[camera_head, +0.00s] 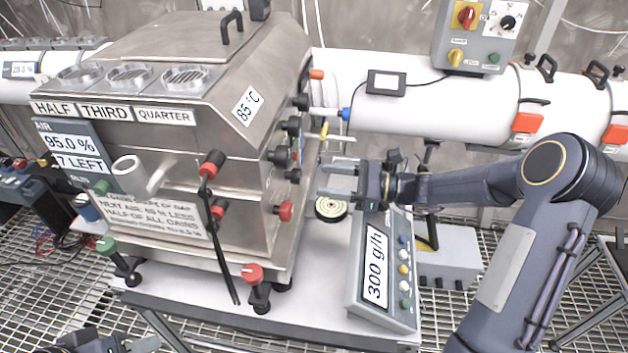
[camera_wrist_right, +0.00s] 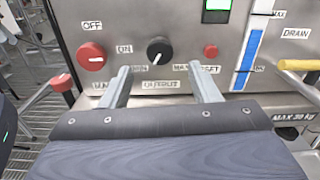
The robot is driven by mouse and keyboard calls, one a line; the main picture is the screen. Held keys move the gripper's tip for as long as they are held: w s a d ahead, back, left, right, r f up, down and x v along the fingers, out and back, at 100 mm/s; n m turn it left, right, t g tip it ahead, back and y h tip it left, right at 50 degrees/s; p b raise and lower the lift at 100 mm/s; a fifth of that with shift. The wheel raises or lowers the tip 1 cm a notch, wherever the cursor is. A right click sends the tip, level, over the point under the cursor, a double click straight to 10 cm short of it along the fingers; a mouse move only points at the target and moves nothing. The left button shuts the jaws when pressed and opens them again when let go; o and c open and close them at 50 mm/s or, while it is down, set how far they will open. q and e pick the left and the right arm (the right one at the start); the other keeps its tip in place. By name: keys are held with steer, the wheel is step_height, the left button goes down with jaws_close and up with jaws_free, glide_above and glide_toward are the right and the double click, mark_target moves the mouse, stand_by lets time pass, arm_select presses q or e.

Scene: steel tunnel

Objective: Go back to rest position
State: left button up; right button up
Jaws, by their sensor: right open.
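My right gripper (camera_head: 338,180) is open and empty in the head view, beside the right side of the steel machine (camera_head: 235,130) and above the table. In the right wrist view its two fingers (camera_wrist_right: 165,88) point at a steel panel (camera_wrist_right: 140,25) with a black knob (camera_wrist_right: 159,51) between them. A red knob (camera_wrist_right: 92,56) marked OFF and ON is to the left, and a small red button (camera_wrist_right: 211,51) is to the right. A small part of my left arm shows at the bottom left of the head view; its jaw state is unclear.
A control box (camera_head: 385,270) reading 300 g/h stands below my right gripper. A white pipe (camera_head: 420,100) runs behind, with a grey switch box (camera_head: 478,35) above it. Red-knobbed levers (camera_head: 212,165) stick out from the machine's front. The table (camera_head: 320,318) has a bare front strip.

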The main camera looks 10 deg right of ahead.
steer(key=shift+v, duration=0.85)
steer(key=s+a+r+n+g+h, duration=0.2)
steer(key=s+n+h, duration=0.1)
steer(key=s+n, duration=0.3)
steer(key=s+a+r+n+g+h, duration=0.2)
steer(key=s+n, duration=0.2)
steer(key=s, duration=0.5)
steer(key=s+d+f+n+t+h, duration=0.1)
steer(key=s+d+n+h, duration=0.2)
steer(key=s+n+h, duration=0.1)
steer(key=s+d+f+n+t+h, duration=0.1)
steer(key=s+d+f+n+h, duration=0.1)
steer(key=s+n, duration=0.4)
steer(key=s+d+h, duration=0.1)
steer(key=s, duration=0.2)
steer(key=shift+t+h, duration=0.4)
steer(key=shift+s+f, duration=0.1)
steer(key=shift+f, duration=0.05)
stand_by(3.8)
